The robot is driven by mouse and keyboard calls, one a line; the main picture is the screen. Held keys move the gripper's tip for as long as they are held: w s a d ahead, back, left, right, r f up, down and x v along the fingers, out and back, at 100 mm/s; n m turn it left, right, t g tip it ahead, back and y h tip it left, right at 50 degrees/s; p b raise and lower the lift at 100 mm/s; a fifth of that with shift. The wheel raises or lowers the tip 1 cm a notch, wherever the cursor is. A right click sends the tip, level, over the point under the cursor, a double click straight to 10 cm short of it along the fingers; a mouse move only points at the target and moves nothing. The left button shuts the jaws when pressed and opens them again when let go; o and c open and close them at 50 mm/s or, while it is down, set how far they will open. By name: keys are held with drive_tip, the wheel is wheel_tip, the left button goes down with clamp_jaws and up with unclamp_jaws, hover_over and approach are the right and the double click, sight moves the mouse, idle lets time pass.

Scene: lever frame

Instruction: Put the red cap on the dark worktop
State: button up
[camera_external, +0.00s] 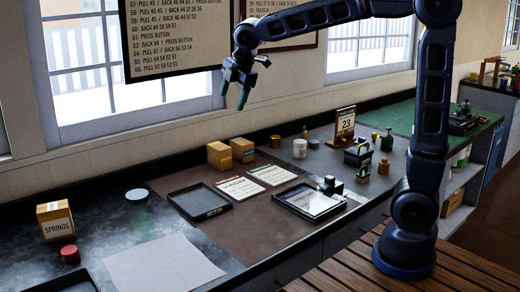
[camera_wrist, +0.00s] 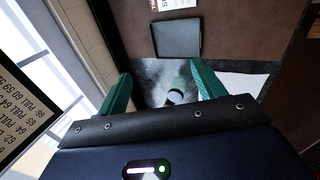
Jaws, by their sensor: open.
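The red cap (camera_external: 70,254) is a small round piece at the far left, in front of the "SPRINGS" box. It rests on the dark worktop (camera_external: 95,228), a mottled black surface. I cannot make out the cap in the wrist view. My gripper (camera_external: 243,100) is open and empty, high above the counter near the window wall. In the wrist view its two green fingers stand wide apart (camera_wrist: 163,88), with part of the dark worktop (camera_wrist: 150,80) and a small round object (camera_wrist: 175,96) below and between them.
The SPRINGS box (camera_external: 55,220) stands behind the cap. A pale sheet (camera_external: 165,268) lies to its right, and a dark tray edge (camera_external: 68,284) is in front.

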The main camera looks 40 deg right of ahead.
drive_tip(key=s+d+m, duration=1)
drive_tip(key=s+d, duration=0.4)
drive_tip(key=d, duration=0.3)
drive_tip(key=s+d+f+m, duration=0.3)
drive_tip(key=s+m, duration=0.1)
drive_tip(key=s, duration=0.3)
drive_tip(key=s+d+f+m, duration=0.4)
drive_tip(key=s, duration=0.3)
drive_tip(key=shift+s+d+m, duration=0.25)
drive_tip(key=shift+d+m, duration=0.05)
